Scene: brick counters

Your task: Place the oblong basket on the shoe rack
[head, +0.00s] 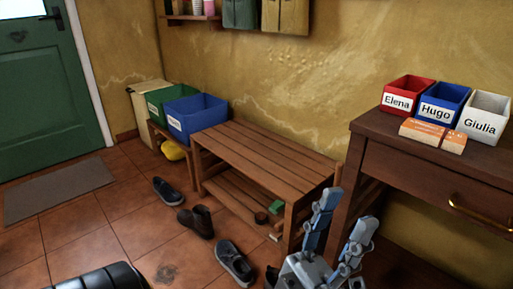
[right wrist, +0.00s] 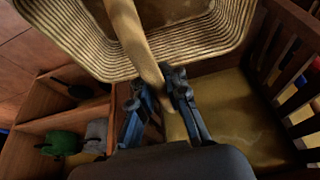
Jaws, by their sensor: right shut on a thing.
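The oblong basket (right wrist: 90,45) is woven, straw-coloured and striped, with a flat tan handle; it fills the top of the right wrist view. My right gripper (right wrist: 157,85) is shut on its handle, and the basket hangs beyond the fingers. The basket and right gripper do not show in the head view. The wooden slatted shoe rack (head: 262,152) stands against the yellow wall in the head view. Its top is bare. Its lower shelf holds a green brush (head: 276,207) and a small round tin (head: 261,218). My left gripper (head: 345,213) is open and empty, in front of the rack's right end.
Several dark shoes (head: 234,262) lie on the tiles before the rack. A blue bin (head: 196,117) and a green bin (head: 158,102) stand left of it. A dark wooden desk (head: 440,172) with labelled boxes stands right. Slatted wooden furniture (right wrist: 300,60) shows in the wrist view.

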